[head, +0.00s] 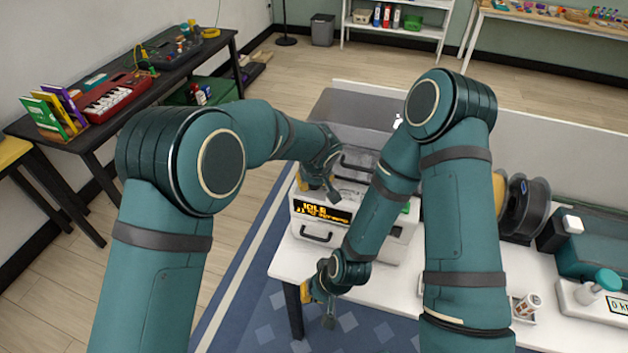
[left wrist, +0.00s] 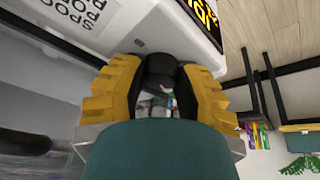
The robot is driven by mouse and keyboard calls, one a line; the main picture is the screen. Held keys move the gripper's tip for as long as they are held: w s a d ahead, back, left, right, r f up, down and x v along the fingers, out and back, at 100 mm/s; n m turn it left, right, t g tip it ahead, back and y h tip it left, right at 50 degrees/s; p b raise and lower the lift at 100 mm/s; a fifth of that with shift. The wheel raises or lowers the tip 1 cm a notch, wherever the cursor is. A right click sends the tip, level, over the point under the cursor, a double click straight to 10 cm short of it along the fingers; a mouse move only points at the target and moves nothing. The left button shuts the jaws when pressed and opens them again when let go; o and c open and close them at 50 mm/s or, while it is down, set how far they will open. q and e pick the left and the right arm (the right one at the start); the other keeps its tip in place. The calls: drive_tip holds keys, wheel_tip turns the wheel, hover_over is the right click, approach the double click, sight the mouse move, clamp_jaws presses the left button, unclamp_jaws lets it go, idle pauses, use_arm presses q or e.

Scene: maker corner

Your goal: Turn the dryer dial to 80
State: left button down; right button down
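The dryer is a pale box on the white table; its front display (head: 322,212) glows yellow and reads IDLE. My left gripper (head: 318,186) is at the upper front of the dryer, just above the display. In the left wrist view its yellow fingers (left wrist: 160,75) are on both sides of a dark round knob, the dial (left wrist: 160,66), and appear closed against it. The dial's mark and setting are not visible. Part of the glowing display (left wrist: 203,14) shows close by. My right gripper (head: 318,300) hangs low by the table's front edge, seemingly empty; its fingers are unclear.
My right arm crosses in front of the dryer's right side. Dark spools (head: 524,208) and a teal-topped machine (head: 590,245) stand to the right on the table (head: 400,310). A black bench (head: 150,85) with a red keyboard is at the left. The floor between is clear.

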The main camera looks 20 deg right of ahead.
use_arm(q)
drive_tip(key=shift+m, duration=0.4)
idle(0.7)
drive_tip(key=shift+a+m+h+b, duration=0.1)
drive_tip(key=shift+m+h+b, duration=0.35)
drive_tip(key=shift+m, duration=0.15)
drive_tip(key=m+h, duration=0.1)
drive_tip(key=m, duration=0.1)
drive_tip(key=shift+m+g, duration=0.3)
drive_tip(key=m+h, duration=0.1)
drive_tip(key=m, duration=0.1)
drive_tip(key=shift+w+m+g, duration=0.1)
drive_tip(key=shift+m+g, duration=0.2)
drive_tip(key=m+g+p, duration=0.1)
drive_tip(key=m, duration=0.2)
drive_tip(key=shift+m+h, duration=0.3)
drive_tip(key=shift+h, duration=0.05)
drive_tip(key=shift+m+g+h+p, duration=0.3)
drive_tip(key=shift+m+g+p, duration=0.5)
drive_tip(key=shift+m, duration=1.4)
